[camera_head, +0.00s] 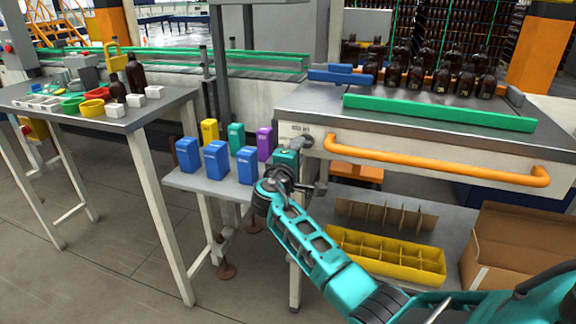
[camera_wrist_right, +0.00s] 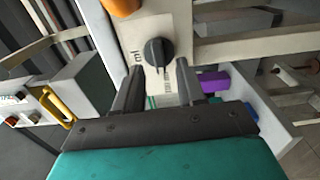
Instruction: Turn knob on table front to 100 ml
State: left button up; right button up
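The black round knob (camera_wrist_right: 157,52) sits on a pale label plate (camera_wrist_right: 158,85) on the table front, in the right wrist view. It also shows in the head view (camera_head: 307,140), beside the left end of the orange handle. My right gripper (camera_wrist_right: 160,66) is open, its two dark fingers apart with the knob between and just beyond their tips. Nothing is held, and I cannot tell whether a finger touches the knob. In the head view my right gripper (camera_head: 300,178) is just below the knob. The plate's print and the knob's setting are too small to read. My left gripper is out of view.
The orange handle bar (camera_head: 435,162) runs along the table front. A low shelf (camera_head: 212,186) with blue (camera_head: 216,160), yellow, green and purple boxes stands left of my right gripper. A yellow divided crate (camera_head: 385,254) and an open cardboard box (camera_head: 520,250) lie below.

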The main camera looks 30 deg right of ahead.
jog(key=v, duration=1)
jog(key=shift+s+a, duration=0.15)
jog(key=shift+s, duration=0.1)
